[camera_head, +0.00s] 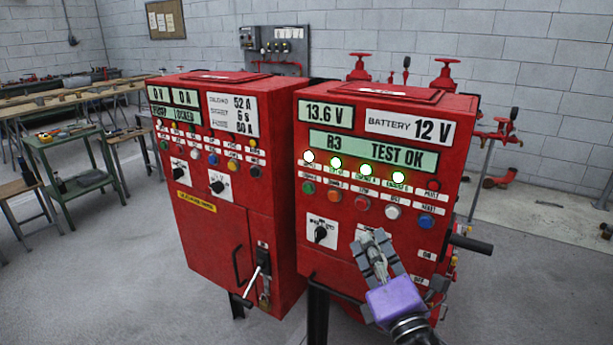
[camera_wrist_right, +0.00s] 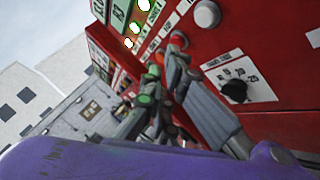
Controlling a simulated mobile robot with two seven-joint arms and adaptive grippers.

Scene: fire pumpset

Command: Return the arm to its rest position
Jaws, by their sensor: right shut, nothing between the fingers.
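My right gripper (camera_head: 376,254) is in front of the lower middle of the right red control cabinet (camera_head: 340,265). Its grey fingers are together and hold nothing. In the right wrist view the fingers (camera_wrist_right: 178,60) reach toward the red panel, and a black rotary switch (camera_wrist_right: 236,90) shows to their right. I cannot tell whether the fingertips touch the panel. In the head view the gripper hides part of the panel below the buttons. My left gripper is in neither view.
The left red cabinet (camera_head: 215,235) stands beside the right one. A black handle (camera_head: 470,243) sticks out from the right cabinet's side. Red valves (camera_head: 446,75) stand behind. A green cart (camera_head: 75,165) and workbenches are at the left. The grey floor (camera_head: 120,280) is clear at front left.

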